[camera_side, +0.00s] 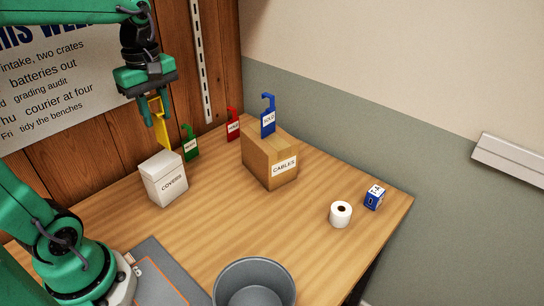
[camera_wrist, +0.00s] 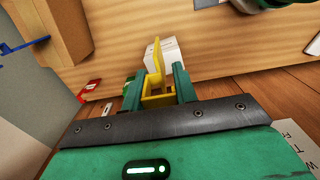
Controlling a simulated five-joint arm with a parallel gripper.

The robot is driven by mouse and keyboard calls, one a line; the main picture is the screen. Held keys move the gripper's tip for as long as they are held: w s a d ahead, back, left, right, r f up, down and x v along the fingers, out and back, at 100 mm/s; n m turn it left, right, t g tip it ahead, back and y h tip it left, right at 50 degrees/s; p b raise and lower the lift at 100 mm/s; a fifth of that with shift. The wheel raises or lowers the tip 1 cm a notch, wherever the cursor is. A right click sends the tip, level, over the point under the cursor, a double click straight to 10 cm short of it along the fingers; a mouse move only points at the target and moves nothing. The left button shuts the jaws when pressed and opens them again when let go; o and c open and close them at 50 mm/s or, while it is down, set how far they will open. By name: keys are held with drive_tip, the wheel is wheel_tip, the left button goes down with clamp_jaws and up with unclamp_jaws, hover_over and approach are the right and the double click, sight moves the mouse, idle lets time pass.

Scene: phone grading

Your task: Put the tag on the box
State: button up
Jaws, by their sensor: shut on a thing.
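My gripper (camera_side: 152,112) is shut on a yellow tag (camera_side: 162,130) with an open hook at its top, held upright in the air. In the side view the tag's lower end shows just above and behind the white COVERS box (camera_side: 164,185). The wrist view shows the yellow tag (camera_wrist: 157,62) between my fingers, with the white box (camera_wrist: 172,52) beyond it. The brown CABLES box (camera_side: 262,157) stands to the right, and a blue SOLD tag (camera_side: 268,121) stands upright at its top. I cannot tell whether the yellow tag touches the white box.
A green tag (camera_side: 190,145) and a red tag (camera_side: 233,128) stand near the wooden back wall. A white roll (camera_side: 340,214) and a small blue box (camera_side: 374,198) are at the right. A grey bin (camera_side: 254,268) is in front. The middle of the table is clear.

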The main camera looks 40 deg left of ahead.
drive_tip(key=shift+w+a+f, duration=0.1)
drive_tip(key=shift+a+f, duration=1)
drive_tip(key=shift+f, duration=0.25)
drive_tip(key=shift+w+a+f, duration=0.1)
drive_tip(key=shift+a+f, duration=1.05)
drive_tip(key=shift+f, duration=0.15)
drive_tip(key=shift+w+a+f, duration=0.1)
drive_tip(key=shift+a+f, duration=1)
drive_tip(key=shift+f, duration=0.25)
drive_tip(key=shift+f, duration=0.15)
drive_tip(key=o, duration=0.9)
drive_tip(key=shift+o, duration=0.2)
wheel_tip(320, 180, up, 12)
drive_tip(key=shift+r, duration=0.2)
drive_tip(key=shift+s+d, duration=0.1)
